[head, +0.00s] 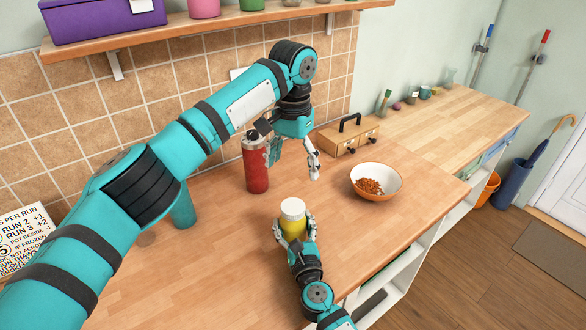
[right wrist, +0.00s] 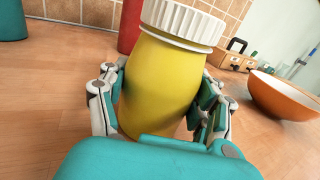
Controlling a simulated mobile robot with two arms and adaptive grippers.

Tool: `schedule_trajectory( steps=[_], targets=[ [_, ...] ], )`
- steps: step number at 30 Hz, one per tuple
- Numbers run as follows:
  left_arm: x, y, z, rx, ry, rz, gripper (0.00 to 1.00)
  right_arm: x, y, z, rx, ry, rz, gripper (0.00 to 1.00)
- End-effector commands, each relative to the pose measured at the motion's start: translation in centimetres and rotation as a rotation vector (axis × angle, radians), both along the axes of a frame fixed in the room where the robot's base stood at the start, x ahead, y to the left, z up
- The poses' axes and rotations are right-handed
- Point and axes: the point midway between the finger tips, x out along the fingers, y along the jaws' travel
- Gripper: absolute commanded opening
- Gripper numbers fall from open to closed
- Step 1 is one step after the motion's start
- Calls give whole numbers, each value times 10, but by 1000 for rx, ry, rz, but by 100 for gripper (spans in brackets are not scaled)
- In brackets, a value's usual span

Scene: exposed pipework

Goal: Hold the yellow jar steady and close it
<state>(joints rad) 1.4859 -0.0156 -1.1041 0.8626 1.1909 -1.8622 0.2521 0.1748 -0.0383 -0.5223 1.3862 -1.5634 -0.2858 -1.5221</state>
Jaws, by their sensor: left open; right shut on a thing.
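The yellow jar (head: 292,229) stands upright on the wooden counter with a white ribbed lid (head: 292,209) on its top. In the right wrist view the jar (right wrist: 160,85) fills the middle, and its lid (right wrist: 184,22) sits on the mouth; I cannot tell how tight it is. My right gripper (head: 296,232) is shut around the jar's body, with fingers on both sides. My left gripper (head: 294,160) is open and empty, above the counter behind the jar, between the red bottle and the bowl.
A red bottle (head: 255,168) stands right beside my left gripper. An orange and white bowl (head: 376,181) with brown bits is to the right. A wooden box (head: 348,139) with a black handle is behind. A shelf (head: 215,24) hangs above.

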Motion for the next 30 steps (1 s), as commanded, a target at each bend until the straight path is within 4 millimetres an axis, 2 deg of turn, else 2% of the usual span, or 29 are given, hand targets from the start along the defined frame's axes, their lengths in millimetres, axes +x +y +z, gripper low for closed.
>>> schedule_trajectory(
  steps=[4, 5, 11, 22, 26, 30],
  targets=[
    [0, 0, 0, 0, 0, 0, 82, 0, 0, 1, 0, -1, 0, 0],
    [0, 0, 0, 0, 0, 0, 82, 0, 0, 1, 0, -1, 0, 68],
    [0, 0, 0, 0, 0, 0, 82, 0, 0, 0, 0, -1, 0, 93],
    [0, 0, -1, 0, 0, 0, 82, -6, -2, 0, 2, 0, 0, 93],
    [0, 0, -1, 0, 0, 0, 82, -25, -6, -1, 1, 2, 0, 93],
    [0, 0, -1, 0, 0, 0, 82, -55, -13, -1, 0, 2, 1, 93]
  ],
)
